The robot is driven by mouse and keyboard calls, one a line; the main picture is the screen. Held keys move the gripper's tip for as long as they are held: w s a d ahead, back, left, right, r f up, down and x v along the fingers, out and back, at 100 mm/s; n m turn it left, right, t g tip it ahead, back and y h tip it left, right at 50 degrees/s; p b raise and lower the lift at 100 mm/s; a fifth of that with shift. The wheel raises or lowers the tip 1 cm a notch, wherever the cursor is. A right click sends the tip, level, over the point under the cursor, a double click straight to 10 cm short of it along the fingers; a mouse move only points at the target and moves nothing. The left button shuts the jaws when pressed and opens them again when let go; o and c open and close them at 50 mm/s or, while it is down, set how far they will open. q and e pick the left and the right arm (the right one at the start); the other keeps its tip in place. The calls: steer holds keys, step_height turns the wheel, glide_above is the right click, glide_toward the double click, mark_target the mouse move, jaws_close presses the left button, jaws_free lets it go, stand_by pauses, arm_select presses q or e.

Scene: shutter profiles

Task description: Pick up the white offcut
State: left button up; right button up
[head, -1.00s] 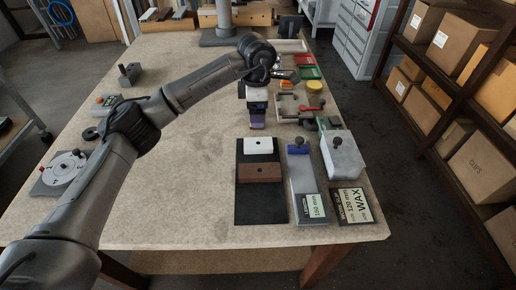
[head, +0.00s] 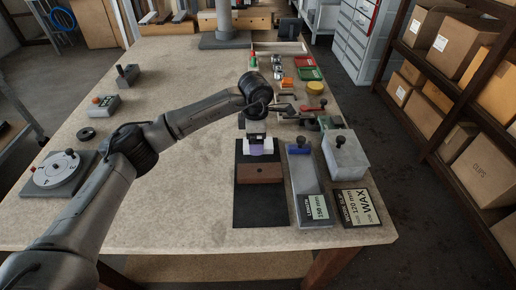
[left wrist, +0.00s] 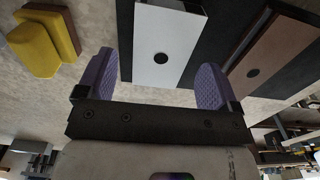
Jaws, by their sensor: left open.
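In the left wrist view the offcut (left wrist: 167,45) is a white block with a dark round hole. My left gripper (left wrist: 158,80) is open, its purple fingers spread on either side of the near end of the offcut; I cannot tell whether they touch it. A brown block (head: 260,174) lies just nearer on the mat and also shows in the left wrist view (left wrist: 285,52). My right gripper is not in view.
Clamps and small trays (head: 309,74) lie farther back. A dial fixture (head: 59,173) is at left.

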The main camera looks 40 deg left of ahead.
arm_select(q)
steer(key=shift+f, duration=0.95)
steer(key=shift+c, duration=0.5)
steer(key=c, duration=0.9)
